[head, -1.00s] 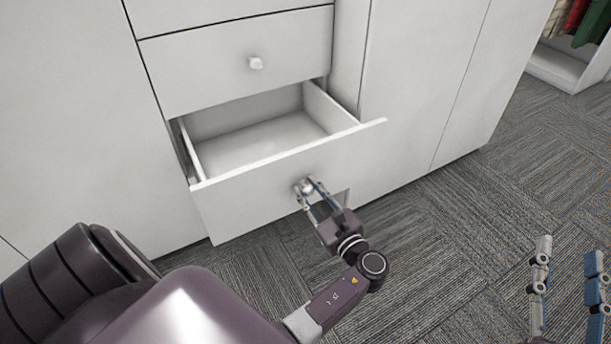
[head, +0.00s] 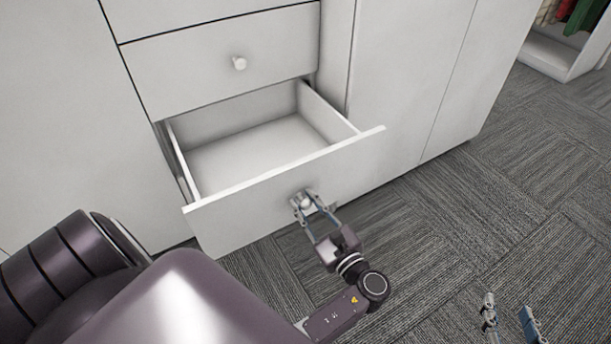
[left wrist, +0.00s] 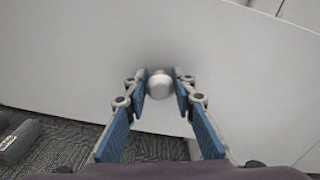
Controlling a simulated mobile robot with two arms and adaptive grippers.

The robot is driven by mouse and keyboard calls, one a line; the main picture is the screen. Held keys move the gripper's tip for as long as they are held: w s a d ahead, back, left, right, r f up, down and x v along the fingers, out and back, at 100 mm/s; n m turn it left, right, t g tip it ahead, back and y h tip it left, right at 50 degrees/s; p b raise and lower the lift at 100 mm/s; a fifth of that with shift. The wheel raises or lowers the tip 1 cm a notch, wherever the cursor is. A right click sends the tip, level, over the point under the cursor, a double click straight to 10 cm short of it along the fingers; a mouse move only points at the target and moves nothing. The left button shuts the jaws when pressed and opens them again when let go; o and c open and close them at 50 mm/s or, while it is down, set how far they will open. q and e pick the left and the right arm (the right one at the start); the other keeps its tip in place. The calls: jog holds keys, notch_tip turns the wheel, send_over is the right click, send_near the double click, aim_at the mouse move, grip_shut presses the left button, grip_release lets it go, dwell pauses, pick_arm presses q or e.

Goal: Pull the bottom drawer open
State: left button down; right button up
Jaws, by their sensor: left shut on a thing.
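The white bottom drawer (head: 270,205) stands well out from the cabinet in the head view, and its inside looks empty. Its round knob (left wrist: 160,86) shows between my left fingers in the left wrist view. My left gripper (head: 305,202) is shut on the knob at the drawer front. It also shows in the left wrist view (left wrist: 160,90), with a blue-padded finger on each side of the knob. My right gripper (head: 507,318) is at the lower right of the head view, over the carpet, its two fingers apart with nothing between them.
Tall white cabinet doors (head: 410,80) stand to the right. A white open shelf with clothes (head: 580,15) is at the far upper right. The grey carpet (head: 450,220) is clear in front.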

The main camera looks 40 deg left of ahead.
pick_arm(q)
jog(key=shift+f, duration=0.1)
jog(key=c, duration=1.6)
grip_release()
jog(key=shift+d, duration=0.1)
